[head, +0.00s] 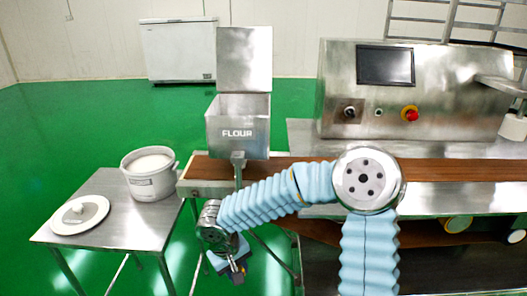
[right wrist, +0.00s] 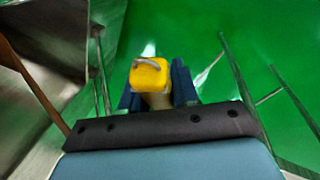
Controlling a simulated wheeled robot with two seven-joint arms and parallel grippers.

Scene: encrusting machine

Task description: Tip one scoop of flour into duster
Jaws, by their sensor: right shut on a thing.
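The duster (head: 238,140) is a steel box marked FLOUR with its lid (head: 245,60) raised, at the near left end of the conveyor. A white tub (head: 152,185) of white flour (head: 150,164) stands on the side table. My right gripper (head: 237,272) hangs low in front of the conveyor, below the duster and to the right of the side table. In the right wrist view it is shut on a yellow handle end with a grey loop (right wrist: 150,75), which looks like the scoop. The scoop's bowl is hidden, so its load cannot be seen. My left gripper is not in view.
The tub's lid (head: 80,214) lies on the left of the side table (head: 110,235). The steel machine (head: 420,100) with a screen and red button stands behind the brown conveyor belt (head: 440,170). A white chest freezer (head: 180,50) stands at the back wall. Green floor is open behind.

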